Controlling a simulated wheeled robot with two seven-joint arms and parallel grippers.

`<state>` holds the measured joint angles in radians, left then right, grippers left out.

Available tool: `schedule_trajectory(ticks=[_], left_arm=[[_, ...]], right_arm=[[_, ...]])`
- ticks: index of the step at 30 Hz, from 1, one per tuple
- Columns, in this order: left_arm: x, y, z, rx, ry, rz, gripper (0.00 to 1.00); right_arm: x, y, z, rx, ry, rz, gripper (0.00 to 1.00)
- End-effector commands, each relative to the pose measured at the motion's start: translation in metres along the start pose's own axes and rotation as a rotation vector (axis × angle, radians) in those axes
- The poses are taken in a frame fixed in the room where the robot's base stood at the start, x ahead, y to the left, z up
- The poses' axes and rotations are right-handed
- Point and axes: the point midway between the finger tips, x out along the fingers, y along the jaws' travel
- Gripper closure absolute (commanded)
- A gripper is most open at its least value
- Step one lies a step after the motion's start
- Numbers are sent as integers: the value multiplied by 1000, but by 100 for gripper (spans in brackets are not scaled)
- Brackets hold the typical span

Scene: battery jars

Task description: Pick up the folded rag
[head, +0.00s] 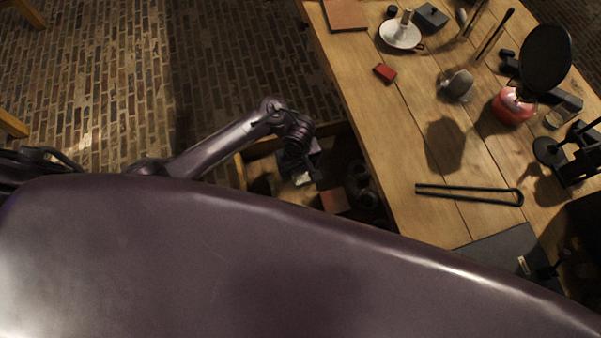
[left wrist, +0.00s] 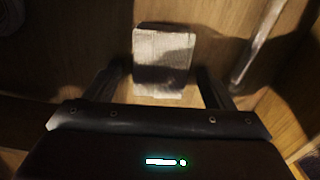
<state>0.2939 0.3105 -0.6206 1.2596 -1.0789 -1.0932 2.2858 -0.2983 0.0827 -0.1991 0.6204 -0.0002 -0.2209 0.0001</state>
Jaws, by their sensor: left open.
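The folded rag (left wrist: 163,58) is a pale, squarish, ribbed bundle at the upper middle of the left wrist view. It lies on a wooden surface, partly in shadow. In the head view a small pale patch, likely the rag (head: 302,179), shows below my left gripper (head: 306,166), inside the open wooden drawer or box. In the left wrist view my left gripper (left wrist: 160,82) is open, with one dark finger on each side of the rag's lower part. I cannot tell whether the fingers touch it. My right gripper is not in view.
The wooden box (head: 239,170) has walls close around my left gripper and holds dark round items and a brown block (head: 334,201).

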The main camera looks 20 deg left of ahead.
Motion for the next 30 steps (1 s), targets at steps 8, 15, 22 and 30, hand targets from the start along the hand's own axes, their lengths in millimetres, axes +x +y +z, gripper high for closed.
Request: schedule_trajectory(ticks=[8,15,22,30], left_arm=[[-1,0,0,0,0,0,37],[-1,0,0,0,0,0,68],[-2,0,0,0,0,1,72],[-42,1,1,-1,-3,4,72]], right_arm=[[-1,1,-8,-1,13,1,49],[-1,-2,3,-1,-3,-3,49],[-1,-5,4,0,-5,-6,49],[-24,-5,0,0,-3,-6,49]])
